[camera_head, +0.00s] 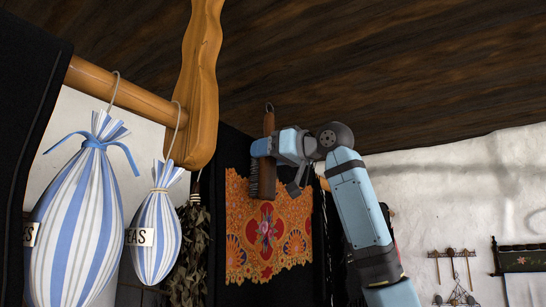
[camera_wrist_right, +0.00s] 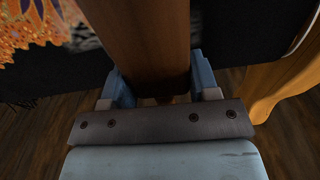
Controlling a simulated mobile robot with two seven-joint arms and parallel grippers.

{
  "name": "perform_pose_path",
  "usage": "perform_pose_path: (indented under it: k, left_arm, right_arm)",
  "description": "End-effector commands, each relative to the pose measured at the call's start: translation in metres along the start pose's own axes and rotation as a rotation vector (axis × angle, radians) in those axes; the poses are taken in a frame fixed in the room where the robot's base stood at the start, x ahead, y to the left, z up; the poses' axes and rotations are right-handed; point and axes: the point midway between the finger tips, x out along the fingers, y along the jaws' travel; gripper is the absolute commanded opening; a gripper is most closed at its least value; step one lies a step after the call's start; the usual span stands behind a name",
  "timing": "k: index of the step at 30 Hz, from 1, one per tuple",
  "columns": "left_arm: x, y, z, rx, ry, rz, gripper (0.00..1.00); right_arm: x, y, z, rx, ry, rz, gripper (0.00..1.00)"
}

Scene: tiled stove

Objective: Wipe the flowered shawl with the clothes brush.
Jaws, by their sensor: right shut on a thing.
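The flowered shawl (camera_head: 265,235), orange-red with a flower pattern, hangs upright on a dark backing in the head view. A corner of it shows at the upper left of the right wrist view (camera_wrist_right: 28,38). My right gripper (camera_head: 265,148) is shut on the clothes brush (camera_head: 268,125), whose brown wooden back fills the middle of the right wrist view (camera_wrist_right: 145,40). The brush is upright, with dark bristles at its lower left, in front of the shawl's upper edge. I cannot tell whether the bristles touch the shawl. My left gripper is out of view.
Two blue-striped sacks (camera_head: 80,220) (camera_head: 156,235) hang from a wooden pole (camera_head: 125,92) at the left. A carved wooden post (camera_head: 195,95) and a dried herb bundle (camera_head: 190,255) are near the shawl's left side. Utensils on a rack (camera_head: 452,255) hang on the white wall at right.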

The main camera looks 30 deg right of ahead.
Motion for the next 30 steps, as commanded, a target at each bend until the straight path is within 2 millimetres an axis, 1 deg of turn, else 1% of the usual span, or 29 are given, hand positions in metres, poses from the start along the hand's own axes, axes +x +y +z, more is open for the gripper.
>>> perform_pose_path:
  k: [5,10,20,26,30]
  left_arm:
    - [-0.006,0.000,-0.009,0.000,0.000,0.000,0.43]
    - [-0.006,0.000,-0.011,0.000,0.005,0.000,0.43]
    - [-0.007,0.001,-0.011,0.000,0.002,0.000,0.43]
    - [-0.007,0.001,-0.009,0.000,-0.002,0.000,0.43]
    - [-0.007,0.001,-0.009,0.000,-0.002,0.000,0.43]
  right_arm:
    - [0.001,-0.001,-0.009,0.000,0.000,0.000,0.28]
    - [0.001,0.004,-0.008,0.002,0.000,0.001,0.28]
    - [0.001,0.032,-0.008,0.002,-0.001,0.003,0.28]
    - [0.001,0.038,-0.009,0.001,-0.001,0.002,0.28]
    - [0.002,0.047,-0.009,0.003,-0.001,0.002,0.28]
